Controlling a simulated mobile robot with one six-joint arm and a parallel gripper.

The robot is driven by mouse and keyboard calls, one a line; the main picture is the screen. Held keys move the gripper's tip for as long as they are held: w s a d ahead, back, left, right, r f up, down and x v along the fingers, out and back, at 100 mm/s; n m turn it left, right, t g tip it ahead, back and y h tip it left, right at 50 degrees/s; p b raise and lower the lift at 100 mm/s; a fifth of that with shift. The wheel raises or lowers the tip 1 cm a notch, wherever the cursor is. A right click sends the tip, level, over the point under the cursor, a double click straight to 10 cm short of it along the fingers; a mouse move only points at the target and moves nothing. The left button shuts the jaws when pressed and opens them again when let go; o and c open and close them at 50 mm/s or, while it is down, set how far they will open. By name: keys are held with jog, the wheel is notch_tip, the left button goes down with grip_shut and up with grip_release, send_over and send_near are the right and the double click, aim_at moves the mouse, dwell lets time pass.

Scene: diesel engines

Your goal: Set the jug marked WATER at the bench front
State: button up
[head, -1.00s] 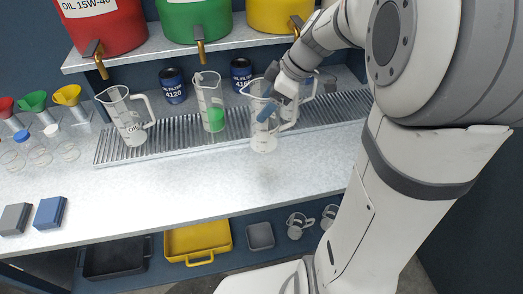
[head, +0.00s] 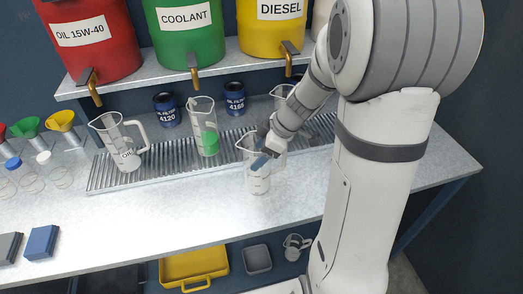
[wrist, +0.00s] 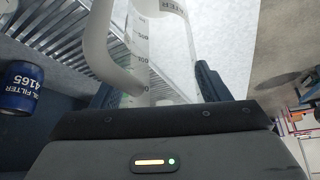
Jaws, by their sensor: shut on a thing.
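My gripper (head: 268,150) is shut on a clear jug (head: 258,180), just in front of the slatted drain strip (head: 165,160). A jug marked OIL (head: 122,150) and a jug with green liquid (head: 205,130) stand on the strip. Another clear jug (head: 283,97) is partly hidden behind my arm.
Blue filter cans (head: 165,108) stand behind the strip, below the shelf with red (head: 90,45), green (head: 185,40) and yellow (head: 270,35) drums. Funnels, bottles and blue and grey blocks (head: 40,242) are at the left. The middle front of the bench is clear.

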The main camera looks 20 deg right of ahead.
jog(key=shift+f+b, duration=0.2)
jog(key=shift+b, duration=0.1)
jog(key=o, duration=1.3)
jog(key=shift+r, duration=0.15)
jog(key=v, duration=1.2)
jog(key=s+a+m+h, duration=0.2)
jog(key=s+m, duration=0.4)
jog(key=s, duration=0.1)
jog(key=s+a+f+m+h, duration=0.1)
jog(key=s+a+m+h, duration=0.2)
jog(key=s+m, duration=0.4)
jog(key=shift+s+f+m+t+h, duration=0.3)
jog(key=shift+s+t, duration=0.1)
jog(key=shift+s, duration=0.1)
